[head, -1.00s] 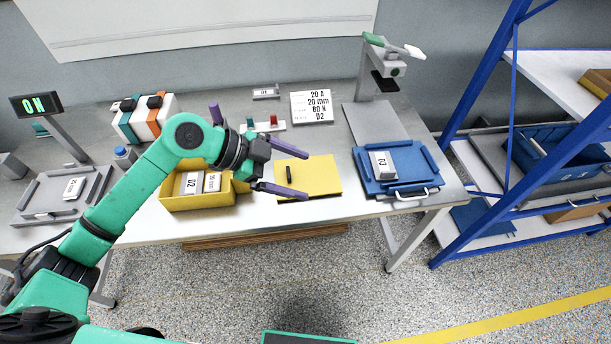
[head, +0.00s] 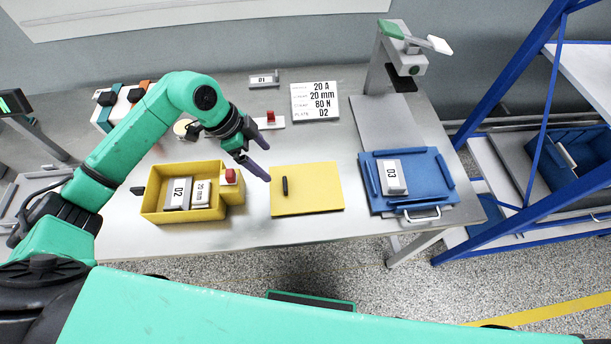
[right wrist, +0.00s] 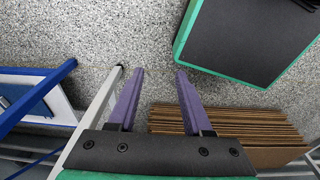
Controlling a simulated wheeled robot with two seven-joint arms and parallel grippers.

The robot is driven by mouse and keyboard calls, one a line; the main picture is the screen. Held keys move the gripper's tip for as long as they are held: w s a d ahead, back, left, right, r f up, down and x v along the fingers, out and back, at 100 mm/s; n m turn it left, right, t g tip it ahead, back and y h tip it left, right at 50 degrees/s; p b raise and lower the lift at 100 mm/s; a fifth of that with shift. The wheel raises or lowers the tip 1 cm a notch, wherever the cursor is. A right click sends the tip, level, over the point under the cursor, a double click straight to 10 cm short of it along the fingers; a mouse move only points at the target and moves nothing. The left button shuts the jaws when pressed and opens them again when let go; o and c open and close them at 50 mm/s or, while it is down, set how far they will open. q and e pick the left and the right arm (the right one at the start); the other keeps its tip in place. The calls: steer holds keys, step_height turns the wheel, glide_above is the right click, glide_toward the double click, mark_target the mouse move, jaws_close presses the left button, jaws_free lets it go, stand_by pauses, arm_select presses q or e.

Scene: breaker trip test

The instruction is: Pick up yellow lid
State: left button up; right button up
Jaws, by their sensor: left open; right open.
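The yellow lid (head: 315,192) is a flat yellow plate with a small black upright handle (head: 285,186). It lies on the metal bench, right of the yellow box, in the head view. My left gripper (head: 267,164) is open and empty, with its purple fingers near the lid's far left corner and apart from the handle. The open yellow box (head: 152,216) holds a grey block marked D2 (head: 179,193) and a smaller labelled block (head: 202,193). My right gripper (right wrist: 160,72) is open and empty above the speckled floor in the right wrist view.
A blue tray (head: 436,165) with a D3 block (head: 392,177) lies right of the lid. A press-like stand (head: 400,60) and a label card (head: 314,101) stand behind. A red switch (head: 270,118) is near my left gripper. A blue-framed shelf (head: 500,85) is at the right.

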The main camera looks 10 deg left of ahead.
mark_target(286, 183)
arm_select(q)
steer(key=p+x, duration=0.1)
steer(key=x, duration=0.2)
steer(key=p+x, duration=0.1)
steer(key=x, duration=0.3)
steer(key=p+x, duration=0.1)
steer(key=x, duration=0.3)
steer(key=shift+s+d, duration=0.1)
steer(key=shift+s, duration=0.25)
steer(key=shift+f, duration=0.2)
steer(key=shift+c, duration=0.6)
steer(key=c, duration=1.3)
steer(key=shift+c, duration=0.2)
arm_select(e)
steer(key=r, duration=0.1)
steer(key=s+r, duration=0.1)
steer(key=r, duration=0.1)
steer(key=shift+s+r, duration=0.25)
steer(key=shift+s, duration=0.15)
arm_select(q)
steer(key=shift+r, duration=0.1)
